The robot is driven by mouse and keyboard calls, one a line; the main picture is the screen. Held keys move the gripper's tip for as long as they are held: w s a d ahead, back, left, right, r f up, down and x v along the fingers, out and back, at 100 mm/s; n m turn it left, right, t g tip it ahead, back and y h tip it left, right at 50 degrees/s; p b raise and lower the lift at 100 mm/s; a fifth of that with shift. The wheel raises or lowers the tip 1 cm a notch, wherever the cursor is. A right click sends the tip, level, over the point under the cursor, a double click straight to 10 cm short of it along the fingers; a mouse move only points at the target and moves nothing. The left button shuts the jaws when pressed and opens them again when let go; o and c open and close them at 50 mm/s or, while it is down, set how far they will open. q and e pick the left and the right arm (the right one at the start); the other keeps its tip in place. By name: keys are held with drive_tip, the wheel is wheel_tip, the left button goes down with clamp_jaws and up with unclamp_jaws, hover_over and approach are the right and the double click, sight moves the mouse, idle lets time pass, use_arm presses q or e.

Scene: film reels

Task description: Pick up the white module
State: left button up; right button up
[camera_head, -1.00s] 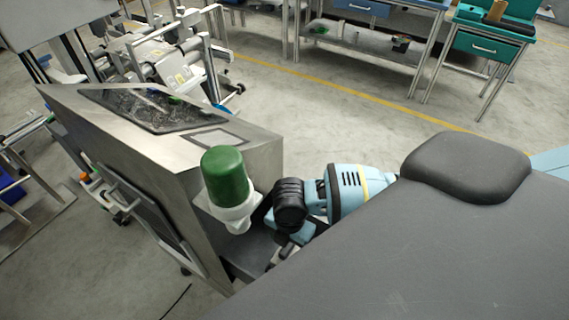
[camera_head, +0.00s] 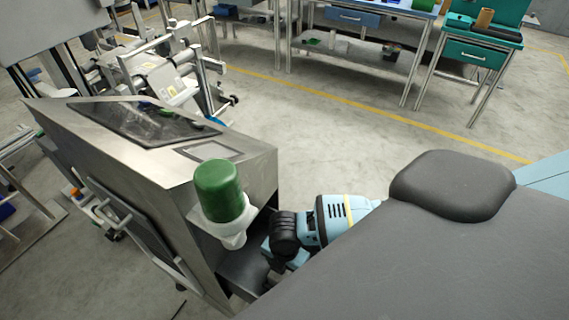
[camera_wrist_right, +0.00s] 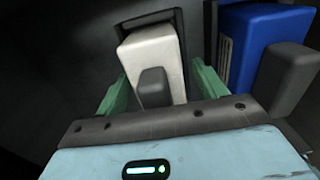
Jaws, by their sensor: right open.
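The white module (camera_wrist_right: 157,55) is a pale block with a grey handle (camera_wrist_right: 153,88) on its front, seated in a dark recess in the right wrist view. My right gripper (camera_wrist_right: 162,76) is open, with one green finger on each side of the module. I cannot tell whether the fingers touch it. In the head view my right gripper (camera_head: 272,275) reaches into the opening in the side of the metal cabinet (camera_head: 150,160), partly hidden, and the module does not show there. My left gripper is not in view.
A blue module (camera_wrist_right: 262,45) with a grey handle (camera_wrist_right: 287,78) sits right of the white one. A green-capped white fixture (camera_head: 218,190) hangs on the cabinet beside my arm. Workbenches (camera_head: 350,50) stand at the back, with open floor between.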

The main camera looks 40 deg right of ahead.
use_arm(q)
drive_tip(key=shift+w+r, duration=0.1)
use_arm(e)
drive_tip(key=c, duration=1.2)
drive_tip(key=shift+o, duration=0.2)
